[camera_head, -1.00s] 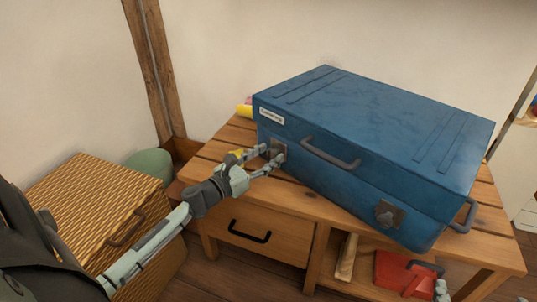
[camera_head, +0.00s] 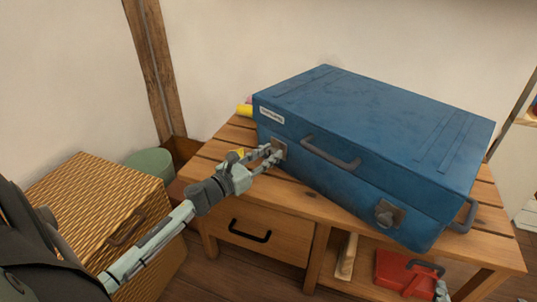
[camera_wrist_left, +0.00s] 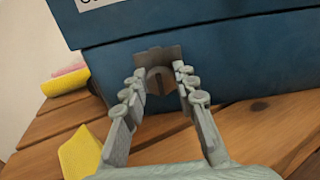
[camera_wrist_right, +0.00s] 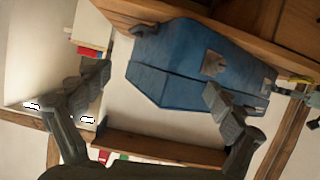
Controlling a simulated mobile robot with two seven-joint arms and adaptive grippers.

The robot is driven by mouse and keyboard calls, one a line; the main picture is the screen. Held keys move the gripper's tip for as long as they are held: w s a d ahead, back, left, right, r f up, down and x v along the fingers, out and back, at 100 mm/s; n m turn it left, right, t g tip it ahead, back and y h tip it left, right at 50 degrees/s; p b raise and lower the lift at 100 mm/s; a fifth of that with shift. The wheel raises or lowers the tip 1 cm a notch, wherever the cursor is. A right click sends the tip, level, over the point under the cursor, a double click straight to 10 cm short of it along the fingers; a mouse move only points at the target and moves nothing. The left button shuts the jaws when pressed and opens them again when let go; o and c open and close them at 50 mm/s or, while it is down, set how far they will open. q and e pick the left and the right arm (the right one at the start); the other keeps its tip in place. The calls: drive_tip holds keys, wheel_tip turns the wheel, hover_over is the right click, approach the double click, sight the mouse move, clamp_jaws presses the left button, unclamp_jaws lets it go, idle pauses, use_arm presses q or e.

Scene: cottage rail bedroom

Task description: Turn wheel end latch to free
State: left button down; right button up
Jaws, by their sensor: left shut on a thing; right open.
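A blue suitcase (camera_head: 370,130) lies flat on a wooden bench. A grey metal latch (camera_head: 279,146) is on its front face near the labelled left end. My left gripper (camera_head: 272,154) is at this latch. In the left wrist view, its fingers (camera_wrist_left: 158,84) stand on both sides of the latch's round turn piece (camera_wrist_left: 160,80), shut on it. A second latch (camera_head: 389,213) sits near the suitcase's right end; nothing touches it. My right gripper (camera_wrist_right: 155,95) is open and empty in the right wrist view, with the suitcase (camera_wrist_right: 180,65) beyond its fingers.
The carry handle (camera_head: 330,152) sticks out between the latches. A yellow block (camera_head: 235,155) lies on the bench (camera_head: 210,155) beside my left gripper. A wicker chest (camera_head: 90,205) stands left, under my left arm. A red object (camera_head: 400,270) is on the bench's lower shelf.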

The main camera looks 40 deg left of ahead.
drive_tip(key=shift+d+f, duration=0.1)
use_arm(q)
drive_tip(key=shift+n, duration=0.4)
drive_tip(key=n+p, duration=0.2)
drive_tip(key=n, duration=0.4)
drive_tip(key=shift+a, duration=0.1)
drive_tip(key=n+p, duration=0.2)
drive_tip(key=n, duration=0.3)
use_arm(e)
drive_tip(key=s+d+f+m+g+h, duration=0.1)
drive_tip(key=s+d+f+g+h, duration=0.2)
drive_tip(key=s+d+f+g, duration=0.3)
drive_tip(key=s+d+f+m+g+h, duration=0.1)
drive_tip(key=s+d+f+g+h, duration=0.1)
drive_tip(key=s+d+f+g, duration=0.4)
use_arm(q)
drive_tip(key=n+p, duration=0.1)
drive_tip(key=n, duration=0.2)
drive_tip(key=shift+f+n+p, duration=0.15)
drive_tip(key=shift+n+p, duration=0.55)
drive_tip(key=shift+n, duration=0.8)
use_arm(e)
drive_tip(key=shift+d+f+t, duration=0.25)
drive_tip(key=shift+f+t, duration=0.25)
drive_tip(key=shift+f, duration=0.5)
drive_tip(key=shift+d+f+t, duration=0.25)
drive_tip(key=shift+f+t, duration=0.25)
drive_tip(key=shift+f, duration=0.45)
